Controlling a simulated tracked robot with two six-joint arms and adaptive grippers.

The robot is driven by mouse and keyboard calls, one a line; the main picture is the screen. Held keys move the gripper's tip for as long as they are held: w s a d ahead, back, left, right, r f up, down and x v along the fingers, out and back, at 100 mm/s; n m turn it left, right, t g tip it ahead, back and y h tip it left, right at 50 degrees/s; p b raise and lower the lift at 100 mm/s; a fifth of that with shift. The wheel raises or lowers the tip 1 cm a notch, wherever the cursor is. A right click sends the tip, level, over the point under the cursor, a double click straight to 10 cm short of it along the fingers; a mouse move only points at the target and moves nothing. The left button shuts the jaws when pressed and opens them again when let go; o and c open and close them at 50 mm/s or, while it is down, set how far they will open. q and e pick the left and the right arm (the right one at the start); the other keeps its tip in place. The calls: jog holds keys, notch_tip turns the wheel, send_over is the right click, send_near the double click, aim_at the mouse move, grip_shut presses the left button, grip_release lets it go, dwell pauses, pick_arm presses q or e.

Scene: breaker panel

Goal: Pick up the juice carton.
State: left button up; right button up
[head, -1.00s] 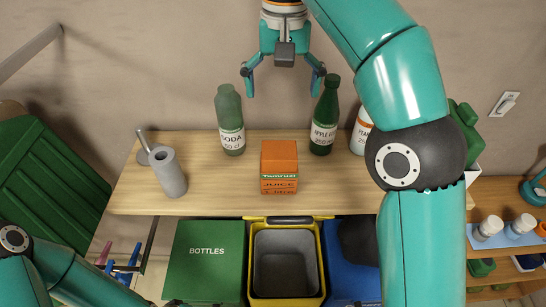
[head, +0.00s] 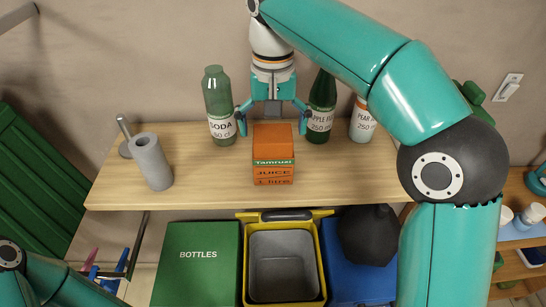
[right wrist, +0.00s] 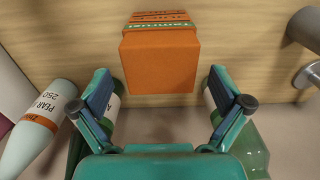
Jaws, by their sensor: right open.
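The orange juice carton (head: 273,155) stands upright on the wooden shelf, with its printed label facing me. My right gripper (head: 272,128) is open just behind the carton, fingers spread to either side of its back edge in the head view. In the right wrist view, the carton (right wrist: 160,58) is ahead of the open fingers (right wrist: 165,98), centred between them and apart from them. I cannot tell the left gripper's state; only part of the left arm shows at the lower left.
A green soda bottle (head: 219,106) stands left of the right gripper, an apple bottle (head: 320,107) close on its right, and a pear bottle (head: 362,120) further right. A grey cylinder (head: 151,161) stands at the left. Green, yellow (head: 323,255) and blue bins sit below the shelf.

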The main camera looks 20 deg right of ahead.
jog(key=shift+f, duration=1.4)
jog(key=c, duration=1)
jog(key=shift+r, duration=0.1)
jog(key=shift+c, duration=0.2)
